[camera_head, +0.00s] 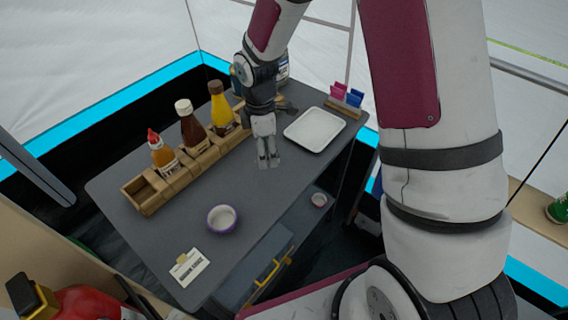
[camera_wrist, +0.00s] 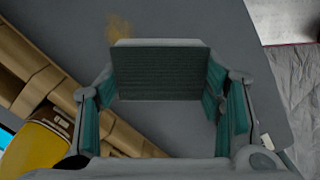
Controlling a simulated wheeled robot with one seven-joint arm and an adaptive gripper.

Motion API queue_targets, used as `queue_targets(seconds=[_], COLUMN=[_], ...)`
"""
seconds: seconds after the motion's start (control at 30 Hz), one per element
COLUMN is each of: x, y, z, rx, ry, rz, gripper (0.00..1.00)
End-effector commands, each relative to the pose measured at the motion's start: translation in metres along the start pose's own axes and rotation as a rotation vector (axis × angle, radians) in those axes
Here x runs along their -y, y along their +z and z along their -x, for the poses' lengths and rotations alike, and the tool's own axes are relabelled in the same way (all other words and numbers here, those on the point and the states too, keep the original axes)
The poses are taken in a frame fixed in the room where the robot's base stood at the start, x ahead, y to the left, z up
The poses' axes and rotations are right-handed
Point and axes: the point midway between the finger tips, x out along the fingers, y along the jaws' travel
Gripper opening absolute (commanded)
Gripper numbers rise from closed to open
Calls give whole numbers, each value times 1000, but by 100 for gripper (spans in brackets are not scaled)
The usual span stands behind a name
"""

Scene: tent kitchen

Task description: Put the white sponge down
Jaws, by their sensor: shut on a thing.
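The white sponge (camera_wrist: 160,72) is between my gripper's (camera_wrist: 160,95) two fingers in the wrist view. A dark green ribbed face of it faces the camera, with a pale edge along its far side. My gripper is shut on it. In the head view my gripper (camera_head: 268,160) points down over the grey table (camera_head: 180,230), between the wooden bottle rack and the white tray. The sponge is hard to make out there. I cannot tell whether it touches the table top.
The wooden rack (camera_head: 150,197) holds several sauce bottles at the left. The white tray (camera_head: 314,130) lies to the right. A purple bowl (camera_head: 221,219) and a card (camera_head: 189,267) are at the near end. The table between gripper and bowl is clear. A brownish patch (camera_wrist: 119,27) lies beyond the sponge.

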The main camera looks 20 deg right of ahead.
Motion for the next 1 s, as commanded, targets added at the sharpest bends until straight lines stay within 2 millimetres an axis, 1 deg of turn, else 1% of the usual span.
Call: queue_targets(seconds=[0.03, 0.07, 0.1, 0.17, 0.2, 0.3, 0.4, 0.53, 0.63, 0.7, 0.77, 1.0], x=[21, 32, 47, 71, 87, 123, 152, 176, 178, 170, 158, 99], y=[13, 20, 30, 43, 50, 66, 76, 82, 84, 83, 82, 75], z=[-2, -4, -8, -12, -14, -16, -15, -14, -15, -16, -17, -23], rx=[9, 12, 15, 16, 15, 8, -4, -15, -21, -22, -23, -23], ry=[-6, -5, -4, -3, -3, -4, -6, -9, -7, -6, -6, -7], rz=[-11, -17, -27, -41, -51, -73, -92, -109, -116, -118, -119, -119], gripper=[31, 31, 31, 31, 31, 31, 31, 31, 31, 31, 31, 31])
